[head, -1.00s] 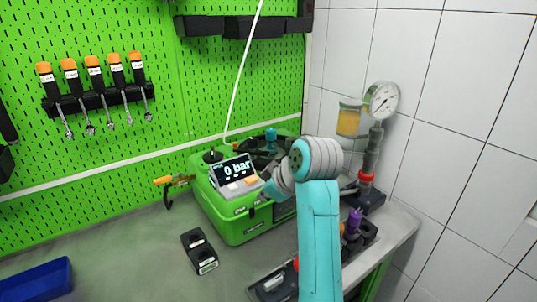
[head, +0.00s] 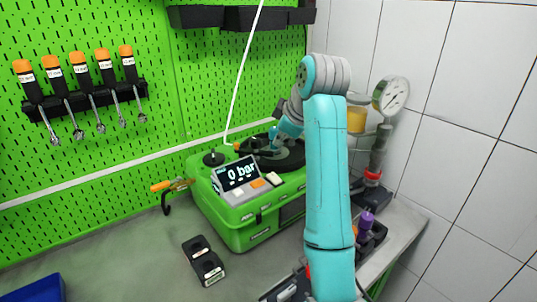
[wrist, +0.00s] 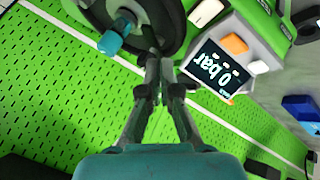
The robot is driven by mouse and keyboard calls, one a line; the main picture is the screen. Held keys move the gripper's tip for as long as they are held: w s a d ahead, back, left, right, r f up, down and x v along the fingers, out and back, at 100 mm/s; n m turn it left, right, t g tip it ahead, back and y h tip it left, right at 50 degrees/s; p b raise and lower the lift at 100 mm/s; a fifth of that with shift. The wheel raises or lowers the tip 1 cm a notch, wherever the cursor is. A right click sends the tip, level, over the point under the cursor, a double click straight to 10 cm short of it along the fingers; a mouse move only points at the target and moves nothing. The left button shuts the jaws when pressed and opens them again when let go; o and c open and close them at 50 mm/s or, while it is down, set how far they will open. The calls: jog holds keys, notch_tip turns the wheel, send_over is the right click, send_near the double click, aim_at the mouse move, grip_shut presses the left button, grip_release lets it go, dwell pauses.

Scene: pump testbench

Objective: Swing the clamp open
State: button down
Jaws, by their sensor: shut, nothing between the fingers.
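The green test bench unit (head: 240,235) stands on the worktop with a round dark disc (head: 290,160) on top. A teal knob (wrist: 112,38) stands on the disc in the wrist view. A dark bar (wrist: 150,40) lies beside the knob, close to my fingertips; it may be the clamp, but I cannot tell for sure. My gripper (wrist: 164,62) is shut and empty, its fingertips over the disc's edge. I cannot tell whether they touch the bar. In the head view my arm hides part of the disc.
The display (head: 240,172) reads "0 bar" at the unit's front. A pressure gauge (head: 391,95) stands at the right by the tiled wall. An orange-handled tool (head: 170,185) is left of the unit. A black block (head: 203,260) lies in front. Tools hang on the pegboard (head: 90,150).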

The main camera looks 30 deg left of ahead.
aim_at(269, 155)
jog(key=x, duration=1)
jog(key=shift+w+d, duration=0.1)
jog(key=shift+w, duration=0.05)
